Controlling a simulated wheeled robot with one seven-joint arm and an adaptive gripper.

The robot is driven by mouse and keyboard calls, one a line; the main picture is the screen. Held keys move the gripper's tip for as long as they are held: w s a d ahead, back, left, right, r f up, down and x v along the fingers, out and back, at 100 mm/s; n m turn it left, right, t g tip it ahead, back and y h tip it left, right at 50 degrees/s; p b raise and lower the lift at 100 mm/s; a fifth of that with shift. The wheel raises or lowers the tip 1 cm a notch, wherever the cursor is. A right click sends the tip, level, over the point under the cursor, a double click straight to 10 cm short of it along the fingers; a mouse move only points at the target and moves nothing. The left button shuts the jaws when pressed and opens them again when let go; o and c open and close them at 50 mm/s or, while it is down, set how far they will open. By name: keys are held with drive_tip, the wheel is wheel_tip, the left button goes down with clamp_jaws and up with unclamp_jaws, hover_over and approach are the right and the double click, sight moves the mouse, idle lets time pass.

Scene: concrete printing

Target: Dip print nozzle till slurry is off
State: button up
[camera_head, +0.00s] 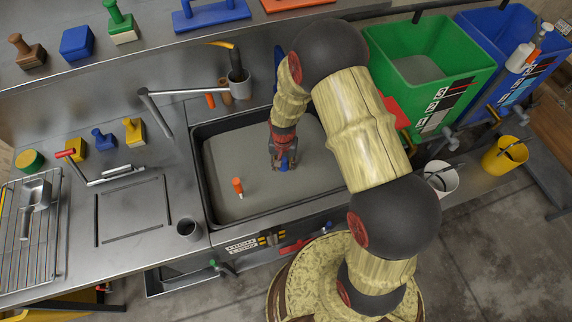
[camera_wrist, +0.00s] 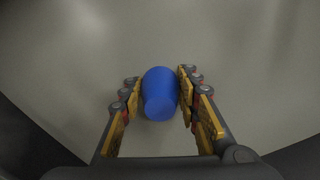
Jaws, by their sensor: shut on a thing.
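My gripper (camera_head: 284,158) is over the dark-rimmed basin (camera_head: 203,183) of grey liquid. In the wrist view, my gripper (camera_wrist: 158,92) is shut on a blue rounded piece (camera_wrist: 160,93), held between its yellow-padded fingers. A small orange piece with a pale tip (camera_head: 238,187) stands in the basin to the left of my gripper.
A green bin (camera_head: 430,85) and a blue bin (camera_head: 500,85) stand at the right. A white bucket (camera_head: 440,180) and a yellow bucket (camera_head: 503,158) are in front of them.

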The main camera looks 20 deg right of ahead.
drive_tip(key=shift+d, duration=0.1)
drive_tip(key=shift+d, duration=0.95)
drive_tip(key=shift+a, duration=0.15)
drive_tip(key=shift+a, duration=0.85)
drive_tip(key=shift+d, duration=0.1)
drive_tip(key=shift+d, duration=0.9)
